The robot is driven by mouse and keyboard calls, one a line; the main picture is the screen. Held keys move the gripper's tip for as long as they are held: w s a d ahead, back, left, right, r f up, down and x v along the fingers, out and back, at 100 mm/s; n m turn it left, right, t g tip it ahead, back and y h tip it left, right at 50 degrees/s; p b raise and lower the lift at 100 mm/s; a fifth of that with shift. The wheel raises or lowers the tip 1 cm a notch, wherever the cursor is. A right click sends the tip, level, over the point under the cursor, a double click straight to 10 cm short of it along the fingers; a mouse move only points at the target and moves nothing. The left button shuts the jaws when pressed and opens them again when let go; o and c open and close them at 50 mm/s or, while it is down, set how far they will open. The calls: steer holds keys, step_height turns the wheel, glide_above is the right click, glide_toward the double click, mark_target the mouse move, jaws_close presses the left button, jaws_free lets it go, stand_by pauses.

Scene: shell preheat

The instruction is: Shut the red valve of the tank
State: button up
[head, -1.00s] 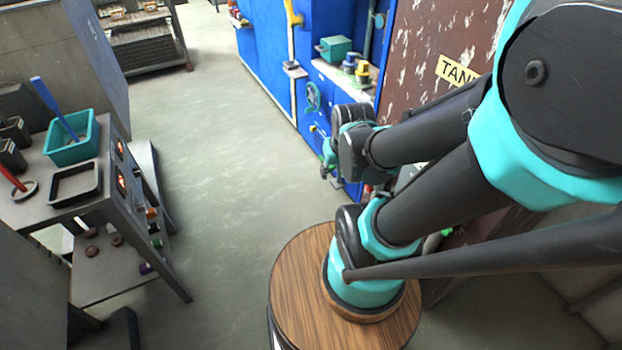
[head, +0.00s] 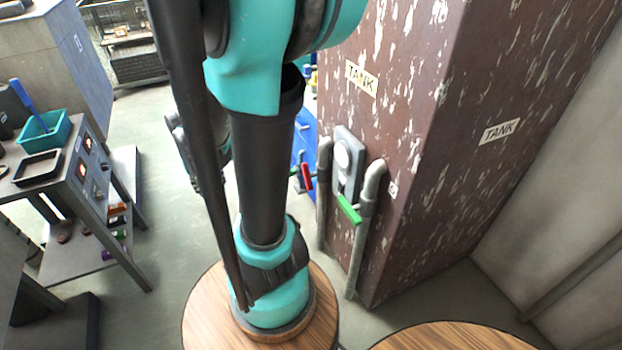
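The tank (head: 420,120) is a tall brown box with peeling paint and "TANK" labels, right of my arm. A red valve handle (head: 307,177) shows low at the tank's left side, by a grey vertical pipe (head: 323,200). A green valve handle (head: 348,209) sits on the other grey pipe (head: 368,215), right of the red one. A grey plate with a round gauge (head: 343,158) is between the pipes. My arm stands left of the valves. My gripper is hidden behind the arm links, so its fingers cannot be made out.
A dark metal bench (head: 75,175) with a teal bin (head: 42,135) and a black tray (head: 38,168) stands at left. Open floor (head: 150,190) lies between bench and arm. A blue panel (head: 303,140) is partly hidden behind my arm. A wall is at right.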

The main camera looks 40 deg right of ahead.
steer(key=w+d+f+m+g+h, duration=0.15)
steer(key=w+d+m, duration=0.3)
steer(key=d, duration=0.45)
steer(key=w+d+f+m+g, duration=0.35)
steer(key=w+d, duration=0.25)
steer(key=d, duration=0.3)
steer(key=w+d+f+m+g+h, duration=0.15)
steer(key=w+d+m, duration=0.35)
steer(key=d, duration=0.5)
steer(key=d+f+m+g+y, duration=0.1)
steer(key=d+f+m+g, duration=0.2)
steer(key=d+f+m, duration=0.35)
steer(key=shift+n, duration=0.95)
steer(key=x, duration=0.6)
steer(key=d+x, duration=0.1)
steer(key=x, duration=0.5)
steer(key=d+r+x, duration=0.1)
steer(key=x, duration=0.5)
steer(key=shift+s+d, duration=0.1)
steer(key=shift+s, duration=0.1)
steer(key=shift+c, duration=0.4)
steer(key=shift+f, duration=0.1)
jaws_close()
